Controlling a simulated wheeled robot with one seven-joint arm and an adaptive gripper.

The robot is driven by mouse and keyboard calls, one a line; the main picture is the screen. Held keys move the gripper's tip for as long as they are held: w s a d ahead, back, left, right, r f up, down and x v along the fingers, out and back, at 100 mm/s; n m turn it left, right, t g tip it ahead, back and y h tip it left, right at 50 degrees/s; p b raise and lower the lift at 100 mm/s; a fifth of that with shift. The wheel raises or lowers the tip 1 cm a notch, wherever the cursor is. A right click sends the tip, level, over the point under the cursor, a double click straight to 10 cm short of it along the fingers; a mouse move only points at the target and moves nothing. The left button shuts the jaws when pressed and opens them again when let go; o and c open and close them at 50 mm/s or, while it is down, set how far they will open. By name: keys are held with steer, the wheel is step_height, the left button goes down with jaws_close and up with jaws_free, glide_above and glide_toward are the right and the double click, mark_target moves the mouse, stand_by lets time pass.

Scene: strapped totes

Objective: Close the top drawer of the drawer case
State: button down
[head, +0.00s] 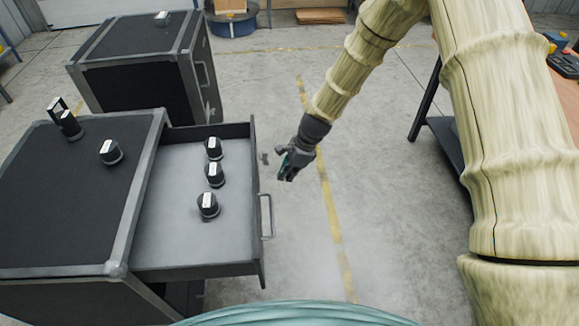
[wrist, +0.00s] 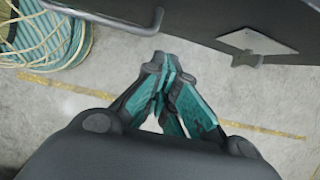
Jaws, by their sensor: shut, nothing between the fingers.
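The drawer case (head: 60,215) is black with grey edges and stands at the left in the head view. Its top drawer (head: 165,258) is pulled out to the right, with a handle (head: 267,216) on its front. Several small black objects with white labels stand in the drawer. My gripper (head: 284,176) is shut and empty, to the right of the drawer front and apart from it. In the wrist view my gripper (wrist: 166,62) points at a dark panel along the top, which looks like the drawer front; a bar handle (wrist: 90,15) shows at its left.
A second black case (head: 135,60) stands behind the first. A dark-legged table (head: 440,130) is at the right. The floor between drawer and table is clear, with a yellow line (head: 328,200).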

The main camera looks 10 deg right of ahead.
steer(key=a+f+p, duration=0.3)
steer(key=a+f, duration=0.1)
steer(key=a, duration=0.1)
steer(key=shift+a+f, duration=0.3)
steer(key=shift+a, duration=0.05)
steer(key=shift+a, duration=0.2)
